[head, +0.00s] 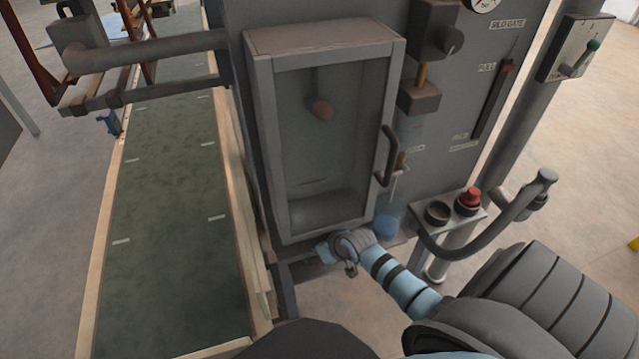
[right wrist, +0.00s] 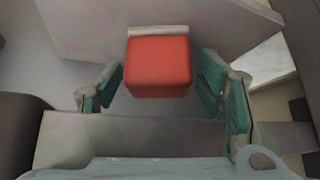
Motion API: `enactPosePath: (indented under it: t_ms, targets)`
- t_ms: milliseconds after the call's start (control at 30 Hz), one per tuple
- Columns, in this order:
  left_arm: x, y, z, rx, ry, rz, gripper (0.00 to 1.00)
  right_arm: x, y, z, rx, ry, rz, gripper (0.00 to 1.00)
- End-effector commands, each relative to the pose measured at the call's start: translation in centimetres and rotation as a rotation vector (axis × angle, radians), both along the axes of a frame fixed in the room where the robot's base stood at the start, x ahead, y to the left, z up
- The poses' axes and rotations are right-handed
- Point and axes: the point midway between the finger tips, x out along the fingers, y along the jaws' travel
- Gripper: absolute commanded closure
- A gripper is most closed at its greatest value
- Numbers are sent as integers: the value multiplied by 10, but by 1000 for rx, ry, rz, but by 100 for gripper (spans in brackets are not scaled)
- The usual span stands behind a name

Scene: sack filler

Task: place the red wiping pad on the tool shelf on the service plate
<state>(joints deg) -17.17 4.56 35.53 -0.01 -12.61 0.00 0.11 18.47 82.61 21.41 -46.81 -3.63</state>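The red wiping pad (right wrist: 158,66) shows in the right wrist view as a red block with a pale strip along its top edge. My right gripper (right wrist: 162,88) has its two teal-lined fingers apart, one on each side of the pad, with a narrow gap visible on both sides. In the head view my right gripper (head: 335,248) is low in front of the glazed cabinet, and the pad is hidden there. A grey surface (right wrist: 90,25) lies behind the pad; I cannot tell whether it is the tool shelf or the service plate. My left gripper is not in view.
The glazed cabinet (head: 325,140) with its handle (head: 388,155) stands above my right gripper. A blue container (head: 385,227) is just right of it. A button plate with a red button (head: 468,198) and a curved rail (head: 500,220) are near my right arm. A conveyor (head: 170,200) runs at left.

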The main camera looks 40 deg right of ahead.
Motion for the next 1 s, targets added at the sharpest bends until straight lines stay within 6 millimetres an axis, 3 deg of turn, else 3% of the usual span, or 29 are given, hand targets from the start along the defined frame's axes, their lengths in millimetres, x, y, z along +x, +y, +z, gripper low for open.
enactPosePath:
  t_ms: [233,367,800,1000]
  targets:
    - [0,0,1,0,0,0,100,0,0,2,0,0,0,39]
    - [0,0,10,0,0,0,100,-7,0,13,-1,0,1,39]
    - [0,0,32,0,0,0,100,-109,-2,14,0,3,1,39]
    - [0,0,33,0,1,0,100,-128,-3,12,0,1,0,39]
